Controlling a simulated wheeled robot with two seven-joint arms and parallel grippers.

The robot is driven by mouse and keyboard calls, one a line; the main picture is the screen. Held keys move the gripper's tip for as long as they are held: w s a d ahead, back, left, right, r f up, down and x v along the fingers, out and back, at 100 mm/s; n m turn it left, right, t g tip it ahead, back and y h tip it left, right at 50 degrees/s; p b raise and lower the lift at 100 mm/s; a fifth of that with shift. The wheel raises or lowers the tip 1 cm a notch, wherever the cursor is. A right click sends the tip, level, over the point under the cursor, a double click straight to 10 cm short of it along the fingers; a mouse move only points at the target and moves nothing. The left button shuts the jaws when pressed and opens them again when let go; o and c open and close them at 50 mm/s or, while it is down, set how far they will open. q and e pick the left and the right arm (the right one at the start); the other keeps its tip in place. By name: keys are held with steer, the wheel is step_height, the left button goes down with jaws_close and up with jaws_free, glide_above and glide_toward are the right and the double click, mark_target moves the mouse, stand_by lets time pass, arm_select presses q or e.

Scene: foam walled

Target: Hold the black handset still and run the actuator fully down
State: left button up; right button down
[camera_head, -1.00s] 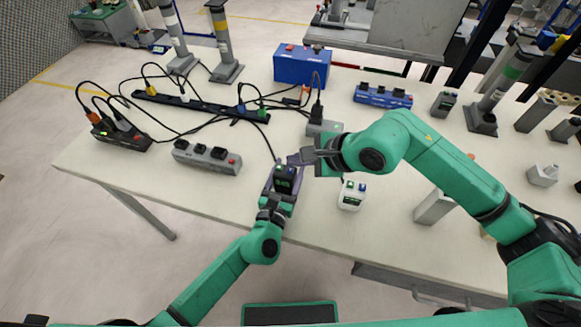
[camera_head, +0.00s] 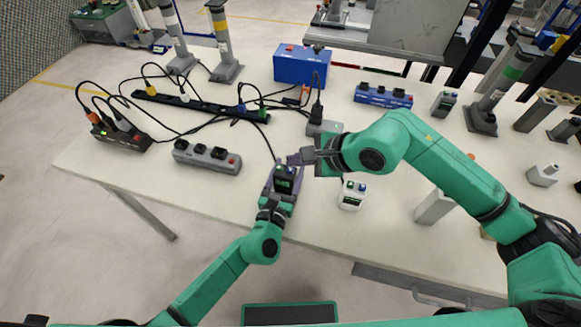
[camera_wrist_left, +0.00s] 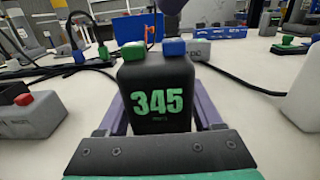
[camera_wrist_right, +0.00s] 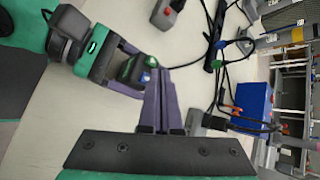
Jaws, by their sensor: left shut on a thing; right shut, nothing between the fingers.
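The black handset (camera_head: 286,174) stands near the table's front edge. In the left wrist view the handset (camera_wrist_left: 157,97) is upright and reads 345 in green, with a green button (camera_wrist_left: 133,50) at top left and a blue button (camera_wrist_left: 174,47) at top right. My left gripper (camera_head: 281,190) is shut on its sides. My right gripper (camera_head: 299,157) is shut and empty; its purple tips are just above and behind the handset's top. In the right wrist view the fingers (camera_wrist_right: 158,80) lie beside the buttons; I cannot tell whether they touch.
A white handset (camera_head: 351,196) stands to the right. A grey power strip (camera_head: 207,157) lies to the left, with cables behind it. A blue box (camera_head: 302,65) is at the back.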

steer(key=shift+f, duration=0.15)
steer(key=shift+f, duration=0.3)
steer(key=shift+f, duration=0.5)
stand_by(1.9)
stand_by(1.3)
steer(key=shift+r, duration=0.9)
steer(key=shift+r, duration=0.15)
step_height(320, 180, up, 5)
steer(key=shift+f, duration=0.1)
stand_by(0.5)
